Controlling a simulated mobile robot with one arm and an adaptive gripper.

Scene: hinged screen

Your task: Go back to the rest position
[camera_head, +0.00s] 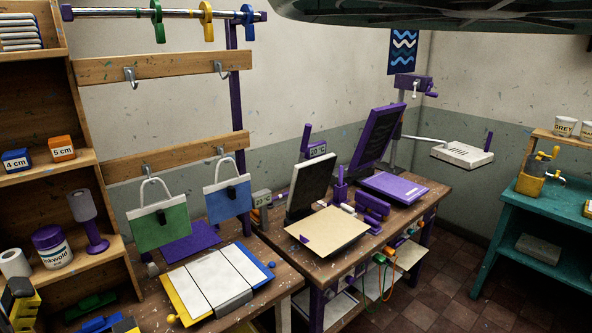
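My gripper is not clearly in view. A hinged screen with a purple frame and dark panel (378,138) stands tilted up at the back of the right-hand wooden table. A flat purple board (393,188) lies in front of it. A second dark panel with a pale frame (310,186) also stands tilted up, nearer on that table, behind a cream board (328,231). I cannot tell whether anything touches either panel. A large dark ribbed shape covers the top right edge; I cannot tell what it is.
A wooden shelf (85,159) stands at the left. Green (159,228) and blue (228,199) bags hang from wall hooks. White panels (207,283) lie on the near table. A teal bench (555,214) stands at the right. Tiled floor (445,290) is clear between it and the tables.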

